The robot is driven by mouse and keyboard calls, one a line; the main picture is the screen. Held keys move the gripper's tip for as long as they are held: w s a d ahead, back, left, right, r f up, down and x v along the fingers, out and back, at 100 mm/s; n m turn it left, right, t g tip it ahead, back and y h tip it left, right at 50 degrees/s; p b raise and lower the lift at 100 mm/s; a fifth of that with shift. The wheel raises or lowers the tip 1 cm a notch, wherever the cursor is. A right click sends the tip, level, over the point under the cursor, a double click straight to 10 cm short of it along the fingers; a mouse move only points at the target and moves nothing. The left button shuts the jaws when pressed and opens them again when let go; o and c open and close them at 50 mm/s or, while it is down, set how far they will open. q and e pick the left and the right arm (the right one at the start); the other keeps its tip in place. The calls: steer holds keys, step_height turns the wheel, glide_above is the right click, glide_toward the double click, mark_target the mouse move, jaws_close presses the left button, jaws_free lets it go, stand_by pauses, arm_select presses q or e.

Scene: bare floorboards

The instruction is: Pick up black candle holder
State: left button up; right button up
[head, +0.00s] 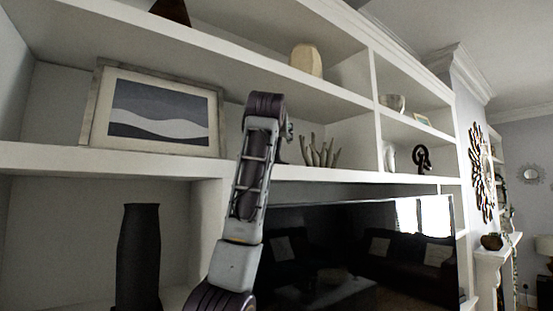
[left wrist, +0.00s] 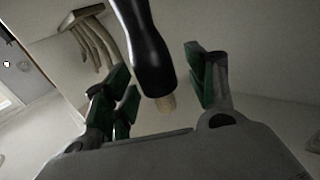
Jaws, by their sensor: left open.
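The black candle holder (left wrist: 150,50) shows in the left wrist view as a glossy dark, slim body with a pale tan end. It lies between the green-padded fingers of my left gripper (left wrist: 158,70), which are open. Gaps show between it and the fingers on both sides, so they do not appear to grip it. In the head view my left arm reaches up to the middle shelf and its forearm hides most of the gripper. A dark shape (head: 283,148) beside the wrist may be the candle holder, mostly hidden. My right gripper is in neither view.
A branching coral-like ornament (head: 320,152) stands just right of the wrist; it also shows in the left wrist view (left wrist: 96,38). A framed picture (head: 155,112) leans to the left. A shelf board is above, a television (head: 350,250) below. A tall dark vase (head: 138,255) stands lower left.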

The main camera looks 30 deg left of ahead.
arm_select(q)
steer(key=shift+c, duration=0.2)
jaws_close()
stand_by(0.3)
